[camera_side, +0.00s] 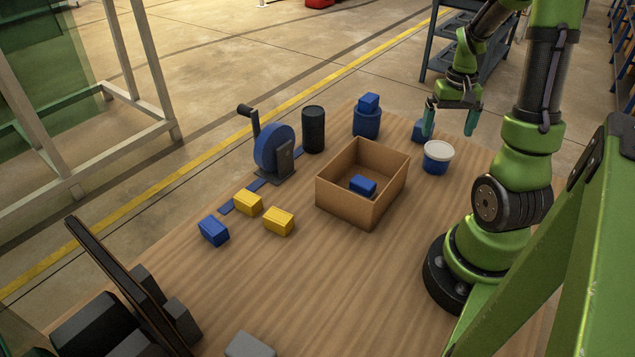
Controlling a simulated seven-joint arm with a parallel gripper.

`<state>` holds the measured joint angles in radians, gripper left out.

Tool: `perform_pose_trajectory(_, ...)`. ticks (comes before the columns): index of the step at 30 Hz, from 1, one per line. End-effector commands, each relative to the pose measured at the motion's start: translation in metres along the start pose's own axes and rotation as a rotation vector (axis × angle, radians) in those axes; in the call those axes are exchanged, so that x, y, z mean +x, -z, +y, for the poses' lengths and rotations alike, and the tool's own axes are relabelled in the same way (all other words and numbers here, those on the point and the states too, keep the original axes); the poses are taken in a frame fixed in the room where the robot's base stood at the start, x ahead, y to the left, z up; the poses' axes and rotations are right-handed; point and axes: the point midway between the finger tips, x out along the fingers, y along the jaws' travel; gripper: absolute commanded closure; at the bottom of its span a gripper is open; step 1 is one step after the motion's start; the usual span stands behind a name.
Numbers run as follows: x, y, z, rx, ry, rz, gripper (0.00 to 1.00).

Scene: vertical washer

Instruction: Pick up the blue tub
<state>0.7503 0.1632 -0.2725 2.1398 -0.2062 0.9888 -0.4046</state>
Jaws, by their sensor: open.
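A blue tub with a white lid (437,160) stands upright on the wooden table, left of my arm's base. My gripper (450,124) hangs fingers down, open and empty, just above and behind the tub in the picture. Its left finger is close to the tub's far side in the picture; I cannot tell the exact height gap. A blue block (418,132) is partly hidden behind that left finger.
A cardboard box (340,198) holding a blue block stands left of the tub. A blue canister (366,124) topped by a blue block, a dark cylinder (313,130) and a cranked blue wheel (273,150) stand farther back. Yellow blocks (278,221) lie left; the front table is mostly clear.

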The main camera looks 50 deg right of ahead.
Motion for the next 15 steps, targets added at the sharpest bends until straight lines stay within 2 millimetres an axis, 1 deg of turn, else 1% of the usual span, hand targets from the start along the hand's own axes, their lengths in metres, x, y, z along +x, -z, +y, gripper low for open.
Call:
perform_pose_trajectory(1, 0.012, -0.001, 0.000, 0.002, 0.000, -0.006, 0.00)
perform_pose_trajectory(4, 0.029, -0.001, 0.000, 0.000, 0.000, -0.005, 0.00)
perform_pose_trajectory(7, 0.041, 0.000, 0.000, 0.000, 0.000, -0.002, 0.00)
perform_pose_trajectory(11, 0.047, 0.000, -0.001, 0.001, 0.001, 0.000, 0.00)
perform_pose_trajectory(14, 0.058, 0.000, -0.002, 0.001, 0.000, -0.003, 0.00)
perform_pose_trajectory(15, 0.064, 0.001, -0.002, 0.002, 0.001, -0.004, 0.00)
